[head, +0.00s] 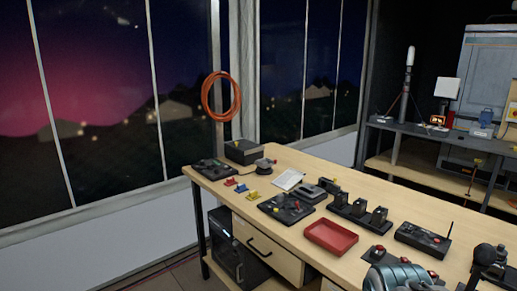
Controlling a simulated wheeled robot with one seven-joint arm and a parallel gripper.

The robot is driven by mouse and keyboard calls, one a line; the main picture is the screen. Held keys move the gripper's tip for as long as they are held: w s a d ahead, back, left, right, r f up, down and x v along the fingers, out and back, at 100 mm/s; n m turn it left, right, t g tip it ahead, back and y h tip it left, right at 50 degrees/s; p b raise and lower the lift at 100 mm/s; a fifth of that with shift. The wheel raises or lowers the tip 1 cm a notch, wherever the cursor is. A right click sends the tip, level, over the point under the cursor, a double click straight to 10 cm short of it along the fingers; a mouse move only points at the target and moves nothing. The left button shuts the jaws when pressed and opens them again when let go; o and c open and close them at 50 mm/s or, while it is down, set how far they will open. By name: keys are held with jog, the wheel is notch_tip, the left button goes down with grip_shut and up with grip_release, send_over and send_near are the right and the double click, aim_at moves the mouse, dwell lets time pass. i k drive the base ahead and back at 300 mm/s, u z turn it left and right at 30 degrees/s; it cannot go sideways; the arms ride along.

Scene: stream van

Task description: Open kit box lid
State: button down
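A low dark box (244,151) stands at the far left end of the wooden workbench and looks like the kit box. Its top looks flat and shut, with a small yellow part on it. Its hinge side and any latch are too small to make out. I cannot make out my gripper in the head view.
The workbench (340,266) holds a black control panel (286,208), a red tray (330,237), black blocks on a base (358,211) and a radio-like device (423,240). A rounded grey banded object (400,275) is at the front. An orange coil (221,97) hangs behind.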

aim_at(242, 144)
jog(key=u, duration=0.85)
jog(key=i, duration=0.9)
jog(key=u, duration=0.95)
jog(key=i, duration=1.45)
jog(key=z, duration=1.25)
jog(key=i, duration=0.9)
jog(key=z, duration=0.95)
